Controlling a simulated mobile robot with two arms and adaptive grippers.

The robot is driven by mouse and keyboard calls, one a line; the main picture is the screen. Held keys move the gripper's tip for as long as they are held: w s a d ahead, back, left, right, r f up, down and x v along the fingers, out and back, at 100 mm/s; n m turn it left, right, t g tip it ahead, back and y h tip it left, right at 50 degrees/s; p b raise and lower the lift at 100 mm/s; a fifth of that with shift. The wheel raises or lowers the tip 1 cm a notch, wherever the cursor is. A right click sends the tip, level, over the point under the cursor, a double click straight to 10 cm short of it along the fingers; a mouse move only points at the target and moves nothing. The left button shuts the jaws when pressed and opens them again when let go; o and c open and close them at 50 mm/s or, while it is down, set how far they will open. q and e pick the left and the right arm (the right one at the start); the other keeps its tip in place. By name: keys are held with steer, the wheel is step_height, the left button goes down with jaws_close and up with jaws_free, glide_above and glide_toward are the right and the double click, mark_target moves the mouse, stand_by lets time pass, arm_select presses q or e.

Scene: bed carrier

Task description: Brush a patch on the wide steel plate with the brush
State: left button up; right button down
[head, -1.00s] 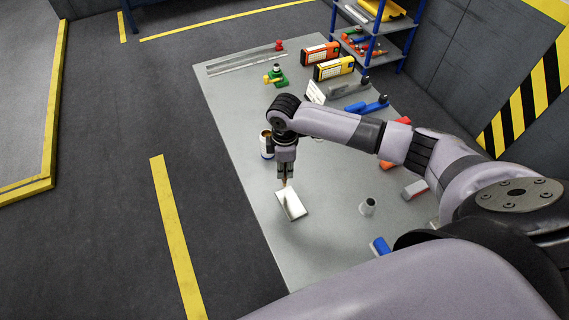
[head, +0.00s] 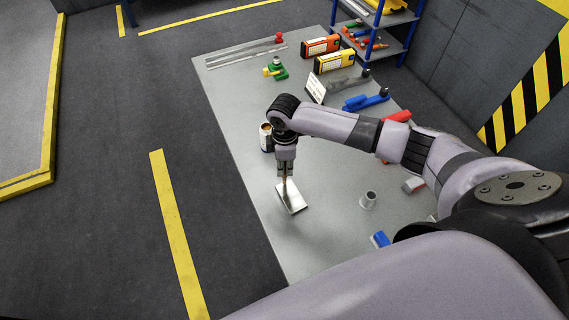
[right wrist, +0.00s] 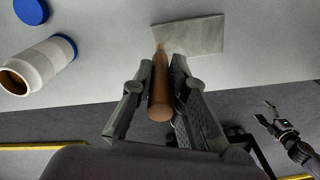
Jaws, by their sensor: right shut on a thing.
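The wide steel plate (head: 294,203) lies flat on the grey table near its left edge. It also shows in the right wrist view (right wrist: 205,38). My right gripper (head: 285,178) is over the plate, shut on the wooden handle of the brush (right wrist: 160,88). The brush points down, with its tip at the plate's left part in the right wrist view. I cannot tell whether the bristles touch the surface.
A grey cup-like piece (head: 368,200) stands to the right. Tools and orange and yellow boxes (head: 320,46) are farther back.

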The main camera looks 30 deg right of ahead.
steer(key=shift+f+b, duration=0.35)
steer(key=shift+f, duration=0.35)
stand_by(1.0)
steer(key=shift+p, duration=0.35)
stand_by(0.5)
steer(key=shift+s+r+p, duration=0.1)
steer(key=shift+s+p, duration=0.25)
steer(key=shift+p, duration=0.1)
steer(key=shift+s+p, duration=0.6)
steer(key=shift+s, duration=0.2)
steer(key=shift+s, duration=0.1)
steer(key=shift+s+p, duration=0.3)
steer(key=shift+s, duration=0.6)
